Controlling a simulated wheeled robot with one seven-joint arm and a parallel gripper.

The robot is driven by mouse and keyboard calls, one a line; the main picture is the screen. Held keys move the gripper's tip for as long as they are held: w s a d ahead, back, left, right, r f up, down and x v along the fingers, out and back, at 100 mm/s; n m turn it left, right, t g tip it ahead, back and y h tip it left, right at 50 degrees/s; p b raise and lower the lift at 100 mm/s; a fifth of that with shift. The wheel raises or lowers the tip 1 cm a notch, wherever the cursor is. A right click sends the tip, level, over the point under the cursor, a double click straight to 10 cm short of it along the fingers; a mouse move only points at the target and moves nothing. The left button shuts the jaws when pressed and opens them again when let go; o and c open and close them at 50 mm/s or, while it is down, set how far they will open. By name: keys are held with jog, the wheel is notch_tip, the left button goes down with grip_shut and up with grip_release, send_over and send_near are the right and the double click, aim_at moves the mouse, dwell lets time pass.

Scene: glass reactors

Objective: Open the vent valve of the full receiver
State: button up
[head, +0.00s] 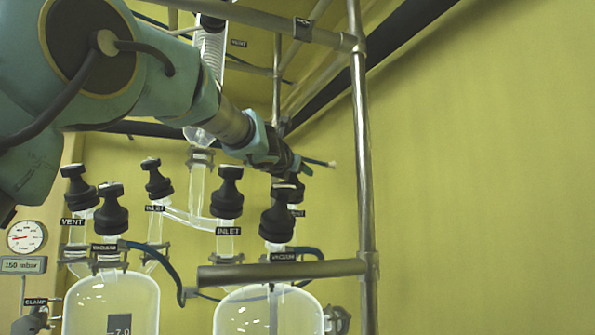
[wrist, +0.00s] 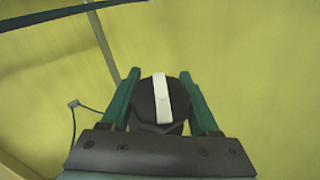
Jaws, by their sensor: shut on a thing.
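My gripper (head: 285,168) is at the right receiver's vent valve, coming down from the upper left. In the wrist view its two green fingers (wrist: 162,88) are shut on the black vent knob (wrist: 145,110), one on each side. A white bar on the knob's top runs nearly parallel to the fingers. In the head view this vent knob (head: 296,192) is mostly hidden behind the black vacuum knob (head: 277,222) and my gripper. The right receiver (head: 240,312) is a clear glass vessel below; its fill level is hard to tell.
The right inlet knob (head: 229,190) stands close left. The left receiver (head: 85,305), marked 7.0, carries its own vent (head: 78,187), vacuum (head: 111,210) and inlet (head: 155,180) knobs. A steel post (head: 362,150) and rail (head: 280,272) are close by. A gauge (head: 26,238) hangs at left.

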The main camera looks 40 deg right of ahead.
jog(key=shift+f+t+b, duration=0.15)
jog(key=shift+t+b, duration=0.25)
jog(key=shift+b, duration=0.1)
jog(key=n+t+b, duration=0.1)
jog(key=n+t+y+b, duration=0.1)
jog(key=shift+w+a+f+n+b, duration=0.1)
jog(key=shift+w+n+b, duration=0.05)
jog(key=shift+n+b, duration=0.25)
jog(key=n+t, duration=0.1)
jog(key=n+t+y+b, duration=0.1)
jog(key=n+t+y, duration=0.1)
jog(key=shift+w+a+r+n+b, duration=0.15)
jog(key=shift+w+r+n+b, duration=0.1)
jog(key=shift+n+b, duration=0.1)
jog(key=n+t+y, duration=0.1)
jog(key=n+t+y+p, duration=0.1)
jog(key=n+y, duration=0.2)
jog(key=shift+w+a+r+n+t+y+p, duration=0.25)
jog(key=shift+a+n+t+y+p, duration=0.1)
jog(key=shift+a+t+y+p, duration=0.05)
jog(key=shift+a+n+y+p, duration=0.2)
jog(key=shift+n+y+p, duration=0.45)
jog(key=shift+n+y, duration=0.2)
jog(key=shift+w+a+f+n+t+y+p, duration=0.1)
jog(key=shift+n+t+y+p, duration=0.15)
jog(key=shift+n+y+p, duration=0.25)
jog(key=shift+w+a+n+t+y+p, duration=0.1)
jog(key=shift+n+t+y+p, duration=0.2)
jog(key=shift+n+y, duration=0.2)
